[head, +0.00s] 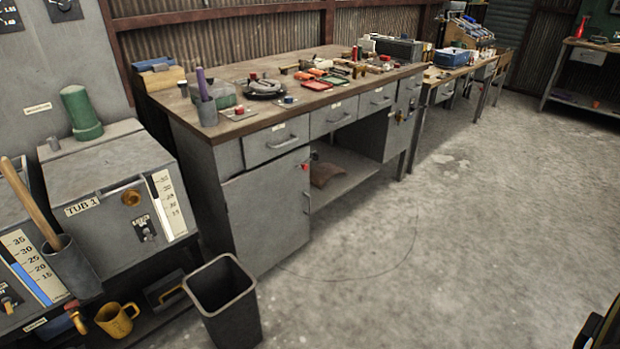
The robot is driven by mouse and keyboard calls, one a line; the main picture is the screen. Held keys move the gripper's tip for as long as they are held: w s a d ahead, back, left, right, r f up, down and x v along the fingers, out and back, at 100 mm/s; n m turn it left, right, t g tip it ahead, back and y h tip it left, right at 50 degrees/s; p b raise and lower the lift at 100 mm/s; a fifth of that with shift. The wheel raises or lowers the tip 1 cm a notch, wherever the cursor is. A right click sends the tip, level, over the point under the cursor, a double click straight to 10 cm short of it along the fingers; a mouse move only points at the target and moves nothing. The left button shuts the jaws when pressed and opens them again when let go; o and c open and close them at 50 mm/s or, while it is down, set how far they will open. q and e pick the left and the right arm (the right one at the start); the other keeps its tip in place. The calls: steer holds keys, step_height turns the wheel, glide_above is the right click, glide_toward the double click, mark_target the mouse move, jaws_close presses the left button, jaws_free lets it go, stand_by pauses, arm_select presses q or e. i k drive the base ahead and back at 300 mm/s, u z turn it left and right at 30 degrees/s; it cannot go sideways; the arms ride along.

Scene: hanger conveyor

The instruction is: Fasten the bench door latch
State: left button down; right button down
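The grey metal workbench (225,155) stands left of centre with a wooden top. Its bench door (265,215) is at the left front, below a drawer, and looks flush or nearly flush with the front. A small red part (305,166), perhaps the latch, sits at the door's upper right edge by the open shelf bay. It is too small to tell its position. A small brass-coloured fitting (398,117) is on the right cabinet. Neither of my grippers is in view.
A dark bin (225,304) stands on the floor before the bench's left end. A tub unit (115,190) is at the left, with a yellow mug (116,320) low down. A thin arc marks the floor before the door.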

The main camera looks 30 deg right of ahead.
mark_target(304, 165)
steer(key=k, duration=1.15)
steer(key=z, duration=0.4)
steer(key=i, duration=0.4)
steer(key=z, duration=0.95)
steer(key=i, duration=1)
steer(key=u, duration=0.6)
steer(key=i, duration=0.8)
steer(key=u, duration=0.9)
